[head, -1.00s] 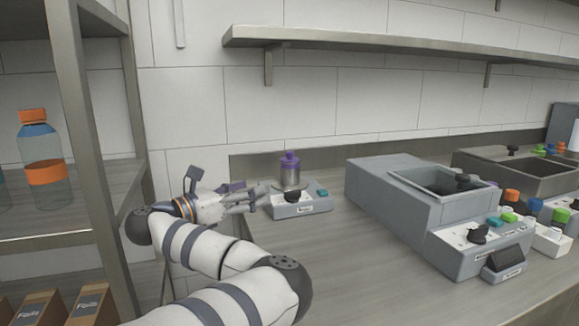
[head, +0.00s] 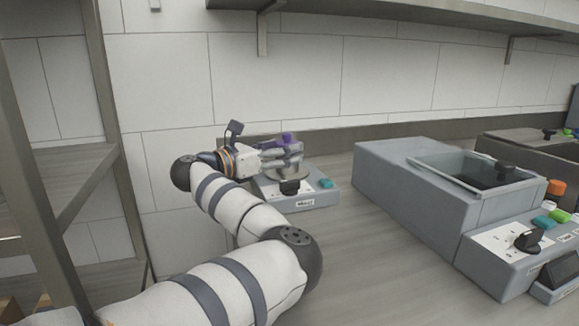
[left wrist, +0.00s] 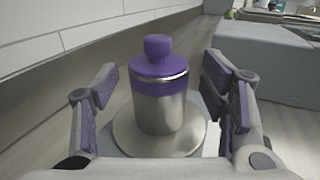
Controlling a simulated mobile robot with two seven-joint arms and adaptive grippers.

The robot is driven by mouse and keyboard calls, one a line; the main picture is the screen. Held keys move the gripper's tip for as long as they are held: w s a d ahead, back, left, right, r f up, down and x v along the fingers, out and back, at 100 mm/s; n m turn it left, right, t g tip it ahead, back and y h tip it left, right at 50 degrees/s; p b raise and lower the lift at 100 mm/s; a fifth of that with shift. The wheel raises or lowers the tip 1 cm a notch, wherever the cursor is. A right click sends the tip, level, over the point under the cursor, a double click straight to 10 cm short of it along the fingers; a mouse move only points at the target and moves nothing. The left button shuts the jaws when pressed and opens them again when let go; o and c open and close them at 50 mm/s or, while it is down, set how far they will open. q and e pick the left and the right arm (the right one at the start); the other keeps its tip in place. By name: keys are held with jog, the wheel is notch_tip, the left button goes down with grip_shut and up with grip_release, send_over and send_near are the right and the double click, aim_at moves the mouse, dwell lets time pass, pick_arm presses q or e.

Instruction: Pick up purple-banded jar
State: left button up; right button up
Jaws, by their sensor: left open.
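The purple-banded jar (left wrist: 157,95) stands upright on a round metal plate (left wrist: 125,140) in the left wrist view. It is silvery, with a purple band, purple lid and knob. In the head view only its purple top (head: 287,138) shows clearly; my gripper hides most of the body. My left gripper (head: 290,158) is open at the jar. In the left wrist view its fingers (left wrist: 166,92) stand on either side of the jar, with a visible gap on each side. My right gripper is not in view.
The plate belongs to a small grey device (head: 310,198) with a black knob and teal button. A larger grey machine (head: 400,200) with a lidded basin stands to the right. A metal shelf rack (head: 75,200) is at left, and a wall shelf (head: 400,15) runs above.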

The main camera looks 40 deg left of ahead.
pick_arm(q)
jog(key=shift+w+f, duration=0.25)
jog(key=shift+w, duration=0.55)
jog(key=shift+w+r, duration=0.25)
jog(key=shift+w, duration=0.05)
jog(key=c, duration=1.5)
